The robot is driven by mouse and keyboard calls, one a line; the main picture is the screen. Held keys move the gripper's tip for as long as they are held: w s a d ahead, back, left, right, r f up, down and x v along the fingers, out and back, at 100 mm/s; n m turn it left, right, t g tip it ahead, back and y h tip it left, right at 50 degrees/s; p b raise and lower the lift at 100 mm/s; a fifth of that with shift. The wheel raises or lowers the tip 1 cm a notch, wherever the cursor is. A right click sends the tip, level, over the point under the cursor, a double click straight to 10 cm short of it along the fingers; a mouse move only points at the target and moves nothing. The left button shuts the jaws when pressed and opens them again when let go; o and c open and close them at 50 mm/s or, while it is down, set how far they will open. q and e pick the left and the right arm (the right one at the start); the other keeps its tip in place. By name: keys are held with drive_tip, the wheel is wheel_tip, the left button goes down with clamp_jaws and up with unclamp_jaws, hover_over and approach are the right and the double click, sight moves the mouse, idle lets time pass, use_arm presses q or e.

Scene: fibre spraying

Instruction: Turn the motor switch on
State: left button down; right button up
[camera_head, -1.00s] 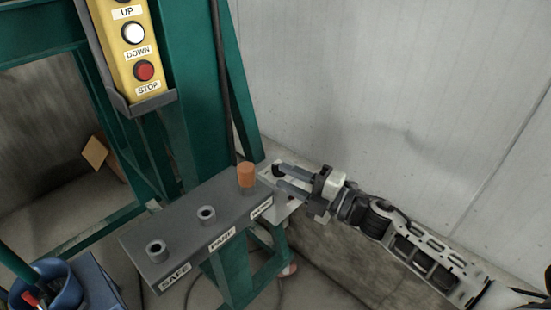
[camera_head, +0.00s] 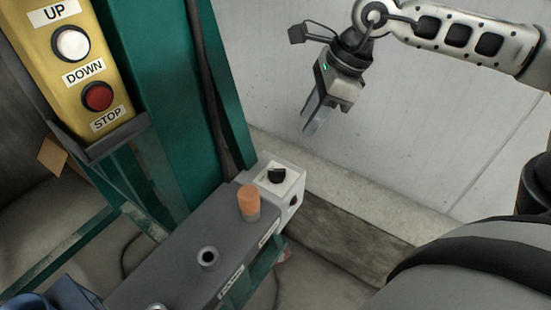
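The motor switch looks to be the black rotary knob (camera_head: 277,175) on a small light-grey box (camera_head: 291,187) at the end of the dark grey panel. Its lettering is too small to read. My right gripper (camera_head: 311,128) hangs above and to the right of the box, fingers pointing down, apart from the knob and holding nothing that I can see. The fingers are seen nearly side-on, so their gap does not show. My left gripper is out of view.
The grey panel (camera_head: 180,262) carries an orange-topped peg (camera_head: 249,203) beside the switch box and an empty socket (camera_head: 207,257). A yellow button pendant (camera_head: 70,65) hangs on the green frame (camera_head: 165,95). A pale wall (camera_head: 440,130) stands behind.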

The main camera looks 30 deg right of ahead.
sight(277, 170)
drive_tip(key=p+x, duration=0.1)
drive_tip(key=x, duration=1.4)
drive_tip(key=shift+a+r+p, duration=0.1)
drive_tip(key=shift+a+p, duration=0.05)
drive_tip(key=shift+p, duration=0.25)
drive_tip(key=shift+c, duration=0.3)
clamp_jaws()
